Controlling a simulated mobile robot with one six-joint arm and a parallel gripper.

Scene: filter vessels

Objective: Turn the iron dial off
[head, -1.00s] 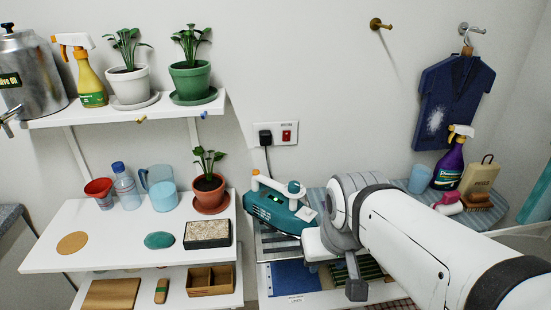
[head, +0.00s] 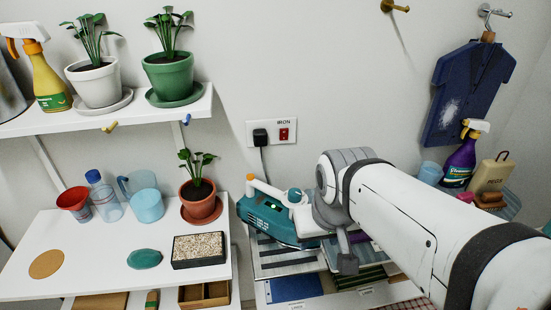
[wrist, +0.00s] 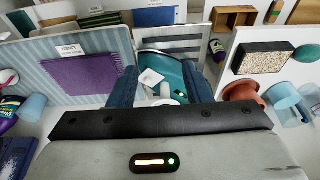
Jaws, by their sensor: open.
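The teal iron (head: 262,220) stands on the ironing surface below the wall socket, with an orange-tipped white part and a small lit green light. A round teal dial (head: 294,194) shows on its top, close to my wrist. In the wrist view the iron (wrist: 178,72) lies between and beyond the two blue fingers of my gripper (wrist: 163,78). The fingers are apart with nothing gripped. A white part of the iron shows between them, but the dial's setting cannot be read. In the head view my wrist hides the fingertips and the iron's right end.
The wall socket (head: 271,132) holds a black plug and a red switch, with the cord running down behind the iron. A terracotta plant pot (head: 201,203) and a pebble tray (head: 199,250) stand close on the left shelf. A purple spray bottle (head: 461,163) stands at right.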

